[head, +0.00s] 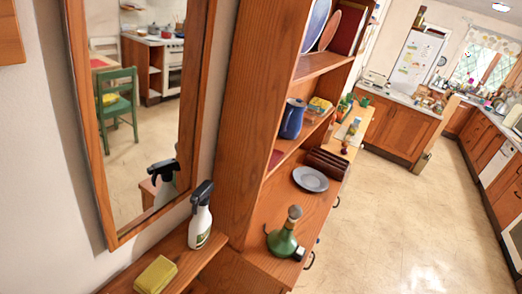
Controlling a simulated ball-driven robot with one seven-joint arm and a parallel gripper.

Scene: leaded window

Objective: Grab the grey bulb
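I cannot make out a grey bulb in the head view. A small dark and pale object (300,254) touches or stands beside the green bottle (283,243) on the wooden cabinet, but it is too small to identify. My gripper is not in view.
A spray bottle (200,217) and yellow sponge (156,274) stand on a wooden ledge below a mirror (140,130). A grey plate (310,179) and blue jug (292,118) are on the shelf unit (252,110). Open floor (400,215) lies at right, before kitchen counters (398,125).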

